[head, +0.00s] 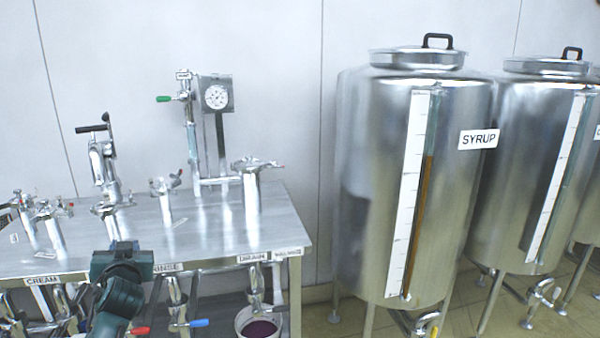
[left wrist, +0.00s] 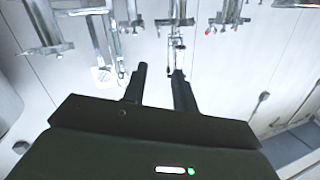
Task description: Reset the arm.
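My left gripper (left wrist: 158,72) shows in the left wrist view with its two dark fingers spread apart and nothing seen between them. Metal pipe fittings appear beyond the fingertips there. In the head view, a dark green part of my arm (head: 120,285) rises from the bottom edge in front of the table's labelled front edge. I cannot make out fingers on it in that view. My right gripper is not in view.
A steel table (head: 200,225) with several pipe fittings, valves and a gauge (head: 216,97) stands close to the arm. A bucket (head: 257,324) is below its right end. A syrup tank (head: 375,190) stands at right, with other tanks beyond.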

